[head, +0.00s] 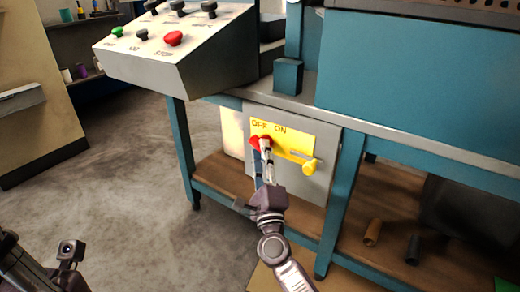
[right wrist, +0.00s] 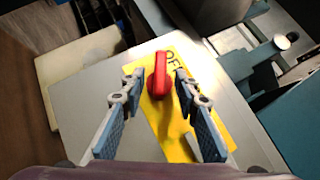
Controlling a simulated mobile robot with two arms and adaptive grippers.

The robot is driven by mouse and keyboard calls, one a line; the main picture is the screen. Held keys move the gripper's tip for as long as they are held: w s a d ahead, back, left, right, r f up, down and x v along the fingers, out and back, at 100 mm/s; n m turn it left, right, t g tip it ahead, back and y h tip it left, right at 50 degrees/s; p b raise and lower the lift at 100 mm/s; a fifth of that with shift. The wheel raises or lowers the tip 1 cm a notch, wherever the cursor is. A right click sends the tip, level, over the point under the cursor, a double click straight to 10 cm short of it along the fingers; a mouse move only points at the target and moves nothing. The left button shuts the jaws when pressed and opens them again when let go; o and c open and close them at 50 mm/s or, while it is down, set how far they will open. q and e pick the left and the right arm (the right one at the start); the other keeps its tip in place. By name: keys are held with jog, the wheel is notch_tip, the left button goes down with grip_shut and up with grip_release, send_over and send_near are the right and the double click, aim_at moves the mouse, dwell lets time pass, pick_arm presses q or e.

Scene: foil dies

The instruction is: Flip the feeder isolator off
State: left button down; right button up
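The feeder isolator is a yellow plate (head: 296,138) marked OFF and ON, on a grey box (head: 318,180) under the bench. Its red handle (head: 254,142) shows at the left of the plate, just below the word OFF, partly covered by my right gripper (head: 264,148). In the right wrist view the red handle (right wrist: 160,76) stands between the two fingertips, with gaps visible on both sides. The right gripper (right wrist: 158,82) is open around it. A yellow knob (head: 309,167) sits at the plate's lower right. My left gripper's fingers do not show.
A sloped control panel (head: 170,75) with a red STOP button (head: 173,38) stands above left. Teal bench legs (head: 183,155) flank the box. A lower wooden shelf (head: 385,225) holds two small cylinders. The floor (head: 125,150) at left is clear.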

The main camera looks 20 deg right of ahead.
jog(key=shift+x, duration=1.3)
grip_shut()
